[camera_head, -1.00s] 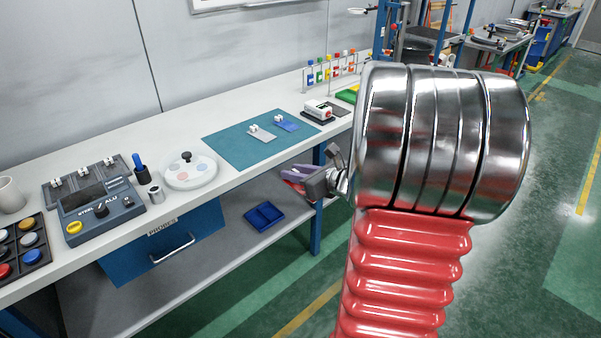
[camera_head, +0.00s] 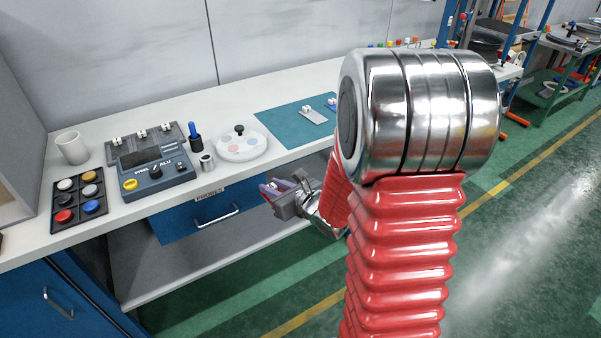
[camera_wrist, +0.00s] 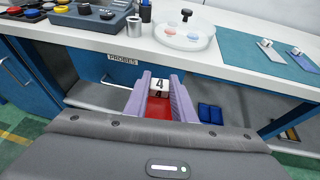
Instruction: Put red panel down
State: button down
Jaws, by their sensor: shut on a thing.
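The red panel (camera_wrist: 159,107) shows in the wrist view between my gripper's two purple fingers, with a white tab marked 4 (camera_wrist: 159,85) at its far end. My gripper (camera_wrist: 160,90) is shut on it. In the head view my gripper (camera_head: 272,190) is in front of the bench, near the blue PROBES drawer, below the bench top; the panel itself is mostly hidden there. A teal mat (camera_head: 290,124) lies on the bench, with a grey panel (camera_head: 314,116) and a blue panel (camera_wrist: 306,60) on it.
The white bench top (camera_head: 120,211) holds a control box (camera_head: 157,177), a button tray (camera_head: 81,203), a round white dish (camera_head: 240,147), a small metal cylinder (camera_head: 206,162) and a mug (camera_head: 72,147). A blue bin (camera_wrist: 210,113) sits on the lower shelf. Green floor is open at right.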

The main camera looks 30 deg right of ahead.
jog(key=a+f+n+y, duration=0.1)
jog(key=a+f, duration=0.2)
jog(key=a, duration=0.8)
jog(key=shift+f+n+g+y, duration=0.3)
jog(key=shift+y, duration=0.1)
jog(key=shift+d, duration=0.15)
